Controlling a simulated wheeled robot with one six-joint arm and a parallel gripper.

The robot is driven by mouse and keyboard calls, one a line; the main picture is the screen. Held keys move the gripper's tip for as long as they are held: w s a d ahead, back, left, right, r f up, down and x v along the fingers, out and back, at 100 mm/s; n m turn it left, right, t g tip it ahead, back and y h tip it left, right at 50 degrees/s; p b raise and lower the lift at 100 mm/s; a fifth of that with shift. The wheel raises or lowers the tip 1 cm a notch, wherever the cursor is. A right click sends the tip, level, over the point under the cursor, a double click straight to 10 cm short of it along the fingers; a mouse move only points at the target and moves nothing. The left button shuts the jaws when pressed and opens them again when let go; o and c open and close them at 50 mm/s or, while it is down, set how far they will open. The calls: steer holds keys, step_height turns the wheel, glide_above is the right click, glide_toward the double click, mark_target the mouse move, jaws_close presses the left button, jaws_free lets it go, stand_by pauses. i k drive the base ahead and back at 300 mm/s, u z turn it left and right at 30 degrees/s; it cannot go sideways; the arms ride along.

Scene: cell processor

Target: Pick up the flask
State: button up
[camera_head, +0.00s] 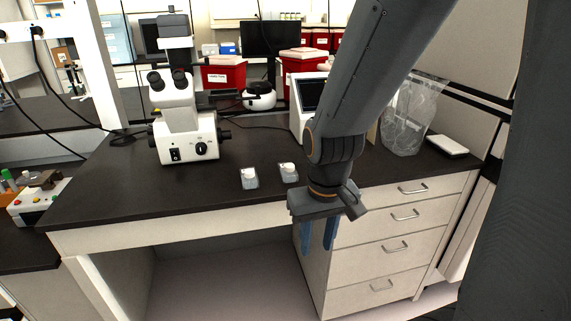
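Two small clear flasks with white caps lie on the dark bench top near its front edge: a left flask (250,182) and a right flask (289,176). My gripper (319,236) points down, with its two blue fingers apart and nothing between them. In the picture it is below and to the right of both flasks, over the front of the drawers, and touches neither flask. My arm comes down from the top right and hides part of the bench behind it.
A white microscope (184,128) stands left of the flasks. Behind are a white device (305,105), red bins (222,76) and a monitor (268,38). A clear bag (408,118) and a small white box (447,146) are at right. The bench (120,190) is clear at front left.

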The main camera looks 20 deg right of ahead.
mark_target(288, 174)
steer(key=i, duration=0.2)
steer(key=z, duration=0.1)
steer(key=k, duration=1.15)
steer(key=u, duration=0.75)
steer(key=i, duration=1.35)
steer(key=z, duration=0.85)
steer(key=i, duration=0.5)
steer(key=z, duration=0.45)
